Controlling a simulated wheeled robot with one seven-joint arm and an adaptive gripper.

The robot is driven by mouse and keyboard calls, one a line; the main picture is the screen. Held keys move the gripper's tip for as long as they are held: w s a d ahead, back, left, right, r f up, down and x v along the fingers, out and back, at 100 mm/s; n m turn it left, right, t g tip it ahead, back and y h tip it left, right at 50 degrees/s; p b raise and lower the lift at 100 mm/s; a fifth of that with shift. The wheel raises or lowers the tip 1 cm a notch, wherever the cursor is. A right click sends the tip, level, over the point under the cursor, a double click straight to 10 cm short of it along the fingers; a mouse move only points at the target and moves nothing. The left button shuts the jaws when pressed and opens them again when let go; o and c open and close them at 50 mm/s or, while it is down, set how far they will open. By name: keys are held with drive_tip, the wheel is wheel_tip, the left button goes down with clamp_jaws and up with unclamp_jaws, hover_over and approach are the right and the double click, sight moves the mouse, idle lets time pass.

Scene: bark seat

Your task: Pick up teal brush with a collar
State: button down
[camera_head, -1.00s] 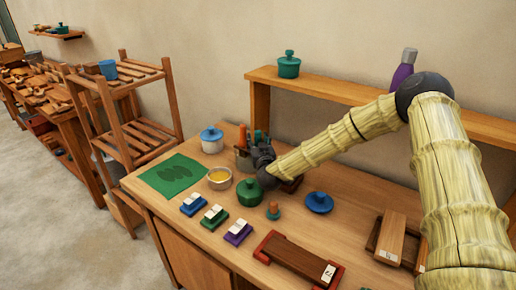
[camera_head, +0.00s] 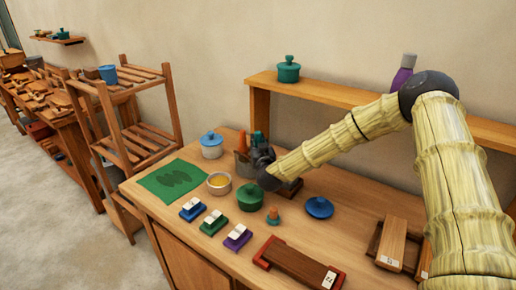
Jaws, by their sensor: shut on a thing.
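My gripper (camera_head: 262,157) is at the brush holder (camera_head: 244,167) near the back of the workbench, its dark fingers partly hidden behind my wrist. It is shut on the teal brush (camera_head: 257,137), whose teal handle shows just above the fingers. The brush's collar and lower end are hidden, so I cannot tell whether it is clear of the holder. An orange-handled brush (camera_head: 242,141) stands upright in the holder, just left of the teal one.
A green lidded pot (camera_head: 250,197), a white bowl (camera_head: 219,183) and a blue-lidded pot (camera_head: 212,146) stand close by. A blue lid (camera_head: 319,207) and a small teal piece with an orange top (camera_head: 273,215) lie in front. A raised shelf (camera_head: 340,96) runs behind.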

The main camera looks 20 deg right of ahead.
sight(257, 132)
wheel_tip(257, 132, up, 8)
drive_tip(key=shift+f+b, duration=0.1)
drive_tip(key=shift+b, duration=0.75)
drive_tip(key=shift+a, duration=0.15)
drive_tip(key=s+a+f+n+t+b, duration=0.1)
drive_tip(key=s+a+n+b, duration=0.3)
drive_tip(key=a, duration=0.6)
drive_tip(key=s+a+f+b, duration=0.1)
drive_tip(key=s+a+b, duration=0.1)
drive_tip(key=a+b, duration=0.6)
wheel_tip(257, 132, down, 6)
drive_tip(key=a+b, duration=0.1)
drive_tip(key=b, duration=0.1)
drive_tip(key=shift+w+a, duration=0.2)
drive_tip(key=shift+a, duration=0.1)
drive_tip(key=shift+f, duration=0.55)
idle(0.8)
drive_tip(key=shift+r, duration=0.15)
wheel_tip(257, 132, up, 7)
drive_tip(key=p, duration=0.4)
idle(0.6)
